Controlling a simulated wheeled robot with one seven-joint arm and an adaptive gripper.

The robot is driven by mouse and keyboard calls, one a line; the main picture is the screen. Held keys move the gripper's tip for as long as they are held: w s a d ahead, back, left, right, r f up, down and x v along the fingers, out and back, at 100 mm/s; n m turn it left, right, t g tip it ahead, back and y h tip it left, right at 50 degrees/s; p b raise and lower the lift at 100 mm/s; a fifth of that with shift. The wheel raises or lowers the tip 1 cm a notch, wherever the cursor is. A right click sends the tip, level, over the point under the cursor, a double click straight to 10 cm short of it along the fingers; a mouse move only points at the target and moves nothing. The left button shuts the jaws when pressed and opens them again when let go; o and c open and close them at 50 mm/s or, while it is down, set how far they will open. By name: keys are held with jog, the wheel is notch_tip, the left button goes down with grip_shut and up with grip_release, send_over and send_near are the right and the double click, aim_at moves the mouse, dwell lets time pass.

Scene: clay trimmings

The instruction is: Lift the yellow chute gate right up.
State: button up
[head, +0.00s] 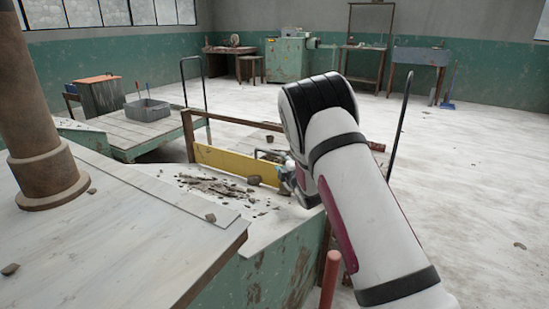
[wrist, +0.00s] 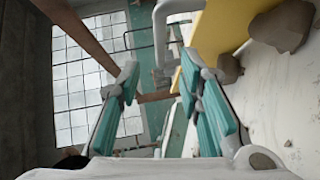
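The yellow chute gate (head: 235,163) is a long flat panel standing low in a rusty frame, behind clay scraps on the chute bed. It also shows at the top of the wrist view (wrist: 217,32), right of centre. A pale grey bent handle (wrist: 163,30) stands beside it there, beyond my fingertips and roughly in line with the gap between them. My gripper (head: 285,172) is near the gate's right end, partly hidden by my arm in the head view. In the wrist view my gripper (wrist: 158,78) has its teal-padded fingers apart, with nothing clearly held between them.
Clay scraps (head: 215,187) lie on the pale chute bed before the gate. A rusty top bar (head: 240,122) spans above it. A thick brown post (head: 38,150) stands at left. A low platform (head: 135,130) holds a grey bin (head: 147,110). The floor at right is open.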

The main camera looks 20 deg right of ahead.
aim_at(275, 154)
jog(key=w+b, duration=0.1)
jog(key=w, duration=0.2)
jog(key=w+f+b, duration=0.1)
jog(key=w, duration=0.3)
jog(key=w+b, duration=0.1)
jog(key=w, duration=0.3)
jog(key=shift+f, duration=0.25)
grip_shut()
